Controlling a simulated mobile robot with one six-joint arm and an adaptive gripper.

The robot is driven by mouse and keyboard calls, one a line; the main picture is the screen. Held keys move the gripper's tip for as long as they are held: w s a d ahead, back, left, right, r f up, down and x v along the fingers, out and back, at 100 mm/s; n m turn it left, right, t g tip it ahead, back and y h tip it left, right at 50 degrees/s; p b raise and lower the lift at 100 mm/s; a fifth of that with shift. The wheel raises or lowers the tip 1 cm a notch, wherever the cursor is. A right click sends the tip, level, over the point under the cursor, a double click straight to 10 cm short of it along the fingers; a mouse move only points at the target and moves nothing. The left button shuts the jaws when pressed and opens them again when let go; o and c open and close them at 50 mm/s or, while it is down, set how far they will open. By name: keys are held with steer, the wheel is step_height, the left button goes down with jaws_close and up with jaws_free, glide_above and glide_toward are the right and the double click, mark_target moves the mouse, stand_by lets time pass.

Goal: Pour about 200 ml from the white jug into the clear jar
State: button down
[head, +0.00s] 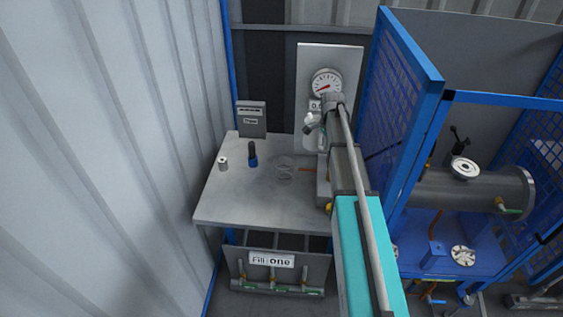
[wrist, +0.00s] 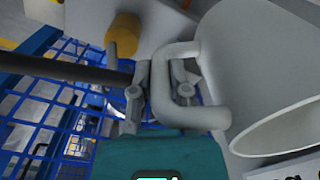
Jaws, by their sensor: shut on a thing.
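The white jug (wrist: 250,75) fills the right of the wrist view, its handle toward my gripper (wrist: 160,90). My gripper is shut on the handle. The jug's mouth shows at the lower right; its contents cannot be made out. In the head view the jug (head: 311,120) is a small white shape in front of the gauge panel, raised above the table and partly hidden by my arm. The clear jar (head: 284,168) stands on the grey table, below the jug and a little to its left. Its fill level is too faint to read.
The grey table (head: 235,205) also bears a small metal cylinder (head: 223,163), a dark bottle with a blue base (head: 253,155) and a grey labelled box (head: 251,119). A round gauge (head: 327,83) is behind. A blue mesh fence (head: 405,100) stands close at right. The table's front is clear.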

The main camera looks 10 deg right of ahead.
steer(key=shift+s+a+f, duration=0.1)
steer(key=shift+s+f, duration=0.05)
steer(key=shift+f, duration=0.1)
steer(key=f+b, duration=0.2)
steer(key=f+h+b, duration=0.1)
steer(key=f+b, duration=0.1)
steer(key=a+f+h+b, duration=0.1)
steer(key=f+b, duration=0.1)
steer(key=b, duration=0.1)
steer(key=shift+s+t, duration=0.2)
steer(key=shift+t, duration=0.1)
steer(key=shift+a+r+h, duration=0.15)
steer(key=shift+r+h, duration=0.05)
steer(key=shift+h, duration=0.1)
steer(key=a+h+b, duration=0.1)
steer(key=h+b, duration=0.1)
steer(key=a+t+h+b, duration=0.1)
steer(key=h+b, duration=0.1)
steer(key=a+h+b, duration=0.1)
steer(key=h+b, duration=0.1)
steer(key=h, duration=0.1)
steer(key=shift+s+f+t, duration=0.3)
steer(key=shift+f+h+b, duration=0.1)
steer(key=shift+h+b, duration=0.3)
steer(key=shift+b, duration=0.45)
steer(key=shift+a+r+h+b, duration=0.15)
steer(key=shift+r+h+b, duration=0.5)
steer(key=shift+h, duration=0.25)
